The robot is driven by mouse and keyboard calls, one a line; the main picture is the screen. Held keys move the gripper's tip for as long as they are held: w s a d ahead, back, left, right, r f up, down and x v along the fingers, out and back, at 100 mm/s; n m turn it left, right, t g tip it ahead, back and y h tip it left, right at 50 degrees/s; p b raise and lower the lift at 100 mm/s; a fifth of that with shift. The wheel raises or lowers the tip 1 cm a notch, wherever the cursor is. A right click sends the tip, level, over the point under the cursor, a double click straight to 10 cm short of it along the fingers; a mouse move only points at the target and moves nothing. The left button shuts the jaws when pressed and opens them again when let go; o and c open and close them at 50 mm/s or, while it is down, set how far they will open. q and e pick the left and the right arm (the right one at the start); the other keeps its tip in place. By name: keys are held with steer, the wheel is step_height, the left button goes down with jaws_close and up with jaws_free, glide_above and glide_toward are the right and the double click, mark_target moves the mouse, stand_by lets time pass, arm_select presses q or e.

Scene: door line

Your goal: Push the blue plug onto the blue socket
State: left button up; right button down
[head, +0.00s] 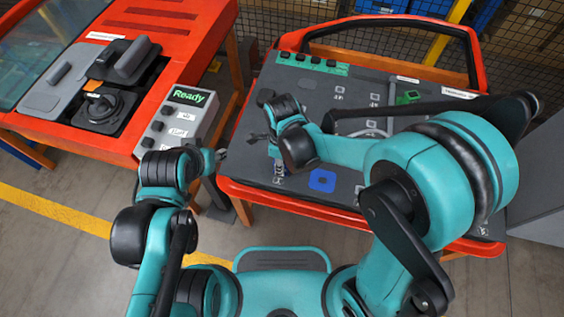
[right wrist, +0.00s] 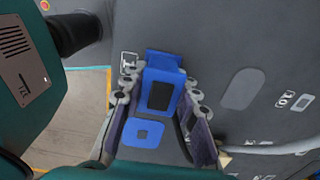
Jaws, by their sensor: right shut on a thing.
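The blue plug (right wrist: 164,86), a blue block with a dark middle, is between the fingers of my right gripper (right wrist: 153,108) in the right wrist view. The gripper is shut on it. In the head view the socket (head: 322,180) is near the panel's front edge, right of my right gripper (head: 279,172). There the plug is too small and covered to make out. My left gripper (head: 221,155) is beside the Ready box; its fingers are unclear.
The dark panel (head: 350,182) has an orange frame, with a green block (head: 408,97) and a pale cable loop further back. The Ready control box (head: 180,120) stands left of the panel. An orange bench (head: 160,30) is at the far left.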

steer(key=shift+r+p, duration=0.35)
steer(key=shift+r, duration=0.05)
steer(key=c, duration=2.1)
jaws_free()
jaws_close()
steer(key=shift+r+p, duration=2.75)
steer(key=shift+r, duration=0.75)
